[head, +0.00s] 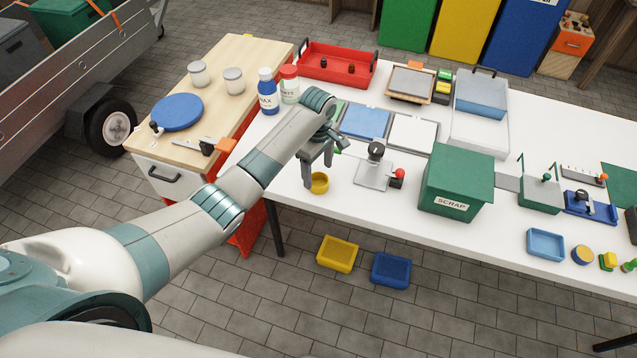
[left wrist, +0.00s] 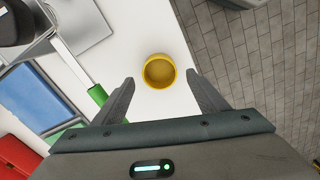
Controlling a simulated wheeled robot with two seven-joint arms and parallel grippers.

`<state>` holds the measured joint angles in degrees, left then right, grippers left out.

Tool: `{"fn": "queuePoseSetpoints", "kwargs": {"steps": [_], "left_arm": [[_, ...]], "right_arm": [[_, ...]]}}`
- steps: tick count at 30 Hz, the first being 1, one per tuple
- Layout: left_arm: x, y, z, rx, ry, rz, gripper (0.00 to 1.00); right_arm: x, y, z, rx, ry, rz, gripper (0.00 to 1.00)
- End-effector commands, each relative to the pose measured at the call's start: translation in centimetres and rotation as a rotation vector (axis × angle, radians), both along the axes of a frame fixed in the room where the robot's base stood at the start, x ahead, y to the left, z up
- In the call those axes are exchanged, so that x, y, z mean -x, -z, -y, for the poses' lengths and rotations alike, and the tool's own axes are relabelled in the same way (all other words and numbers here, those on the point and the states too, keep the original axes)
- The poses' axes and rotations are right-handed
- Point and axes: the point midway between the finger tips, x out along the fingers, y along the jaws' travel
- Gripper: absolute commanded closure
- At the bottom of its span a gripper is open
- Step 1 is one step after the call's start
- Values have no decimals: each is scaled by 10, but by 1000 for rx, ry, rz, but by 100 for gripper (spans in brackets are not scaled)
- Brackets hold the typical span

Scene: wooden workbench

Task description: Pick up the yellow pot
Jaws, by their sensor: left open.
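The yellow pot (head: 319,183) is a small round open cup, standing upright near the front edge of the white table (head: 335,205). In the left wrist view the pot (left wrist: 160,72) lies ahead of the fingertips, roughly centred between them, and looks empty. My left gripper (head: 317,172) is open, with its fingers pointing down at the pot from above. The same gripper (left wrist: 160,90) shows both fingers apart with nothing between them. I cannot tell from the head view whether a finger touches the pot. My right gripper is not in view.
A green-handled tool (left wrist: 97,93) lies close by in the left wrist view. The table edge is near.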

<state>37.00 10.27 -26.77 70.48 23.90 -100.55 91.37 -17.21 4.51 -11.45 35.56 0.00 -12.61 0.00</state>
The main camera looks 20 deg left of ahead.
Motion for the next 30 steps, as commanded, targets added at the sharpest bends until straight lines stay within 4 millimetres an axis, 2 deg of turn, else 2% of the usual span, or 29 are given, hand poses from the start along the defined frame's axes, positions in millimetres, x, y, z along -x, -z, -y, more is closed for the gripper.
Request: {"fn": "queuePoseSetpoints", "kwargs": {"steps": [5,9,12,26,27,30], "left_arm": [[1,18,1,-1,-1,-3,33],[1,34,2,-1,0,-2,33],[0,40,2,0,0,-1,33],[0,41,2,0,0,0,33],[0,41,2,0,0,0,38],[0,41,2,0,0,0,62]], "right_arm": [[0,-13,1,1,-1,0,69],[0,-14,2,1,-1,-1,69],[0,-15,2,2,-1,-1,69],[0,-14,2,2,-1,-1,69],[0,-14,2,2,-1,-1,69],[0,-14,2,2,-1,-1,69]]}}
